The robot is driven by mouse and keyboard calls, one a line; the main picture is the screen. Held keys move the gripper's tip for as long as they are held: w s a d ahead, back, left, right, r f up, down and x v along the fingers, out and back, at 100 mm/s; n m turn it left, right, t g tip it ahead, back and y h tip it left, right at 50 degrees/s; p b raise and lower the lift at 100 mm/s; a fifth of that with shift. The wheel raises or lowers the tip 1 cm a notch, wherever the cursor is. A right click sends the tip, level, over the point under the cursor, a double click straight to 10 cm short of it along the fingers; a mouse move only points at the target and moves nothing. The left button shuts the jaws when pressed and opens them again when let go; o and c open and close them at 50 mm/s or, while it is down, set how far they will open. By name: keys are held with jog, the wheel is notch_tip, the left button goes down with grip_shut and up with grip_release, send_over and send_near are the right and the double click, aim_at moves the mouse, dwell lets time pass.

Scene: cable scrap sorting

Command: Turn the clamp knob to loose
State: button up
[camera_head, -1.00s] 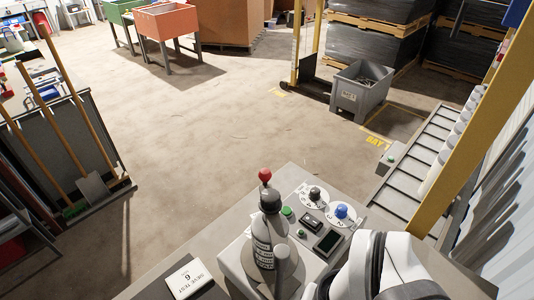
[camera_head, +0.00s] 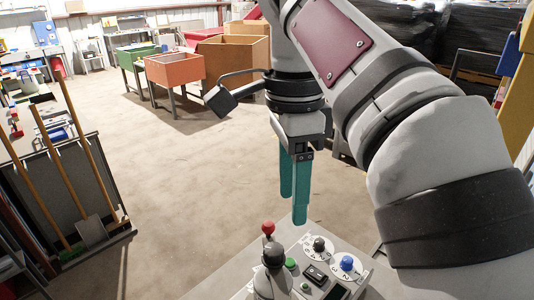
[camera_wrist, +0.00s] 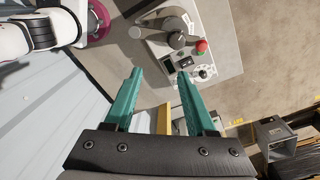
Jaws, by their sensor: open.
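Two knobs on numbered white dials sit on the control panel at the bottom of the head view, a black knob (camera_head: 319,243) and a blue knob (camera_head: 347,262). I cannot read which is the clamp knob or its setting. My gripper (camera_head: 293,208) has teal fingers pointing down, apart and empty. In the head view it appears above and behind the panel, clear of both knobs. In the wrist view the open fingertips (camera_wrist: 160,73) show below the panel, with a white dial (camera_wrist: 204,72) just right of the right fingertip.
A rocker switch (camera_head: 315,274) and a green button (camera_head: 290,262) are close by. An orange bin (camera_head: 174,69) stands far back. The floor between is open.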

aim_at(274, 249)
jog(key=f, duration=0.4)
jog(key=w+a+f+m, duration=0.1)
jog(key=f, duration=0.4)
jog(key=w+a+f+m, duration=0.1)
jog(key=f, duration=0.3)
jog(key=shift+w+f, duration=0.15)
jog(key=shift+f, duration=0.2)
grip_shut()
